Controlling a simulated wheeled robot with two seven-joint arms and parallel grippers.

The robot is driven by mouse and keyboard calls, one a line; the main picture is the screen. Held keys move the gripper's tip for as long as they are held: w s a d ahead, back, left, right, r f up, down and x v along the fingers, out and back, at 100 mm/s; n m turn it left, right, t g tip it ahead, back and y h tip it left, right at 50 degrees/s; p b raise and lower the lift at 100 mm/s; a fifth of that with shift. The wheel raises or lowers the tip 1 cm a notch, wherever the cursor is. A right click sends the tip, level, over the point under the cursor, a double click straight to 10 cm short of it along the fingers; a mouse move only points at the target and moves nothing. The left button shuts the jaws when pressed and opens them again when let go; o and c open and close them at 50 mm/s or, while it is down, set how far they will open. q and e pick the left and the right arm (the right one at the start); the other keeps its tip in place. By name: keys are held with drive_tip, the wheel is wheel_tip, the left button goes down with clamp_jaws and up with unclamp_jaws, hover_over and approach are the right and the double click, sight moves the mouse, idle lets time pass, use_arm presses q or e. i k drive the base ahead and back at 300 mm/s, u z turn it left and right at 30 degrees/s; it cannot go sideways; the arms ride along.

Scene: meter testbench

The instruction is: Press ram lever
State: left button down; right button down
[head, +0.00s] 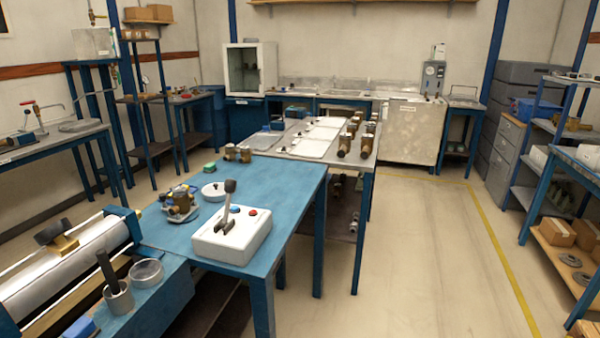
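A white control box (245,240) sits near the front right corner of the blue table. A lever (227,203) with a dark grip on a light shaft stands up from it, leaning slightly to the right at the top. A red button and a blue button are on the box's top face, beside the lever. I take this lever to be the ram lever; no label is readable. Neither of my grippers is in view, and nothing touches the lever.
Open floor (420,270) lies right.

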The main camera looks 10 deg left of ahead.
sight(230, 186)
drive_tip(key=i, duration=0.85)
drive_tip(key=u, duration=1.1)
drive_tip(key=i, duration=0.4)
drive_tip(key=u, duration=0.35)
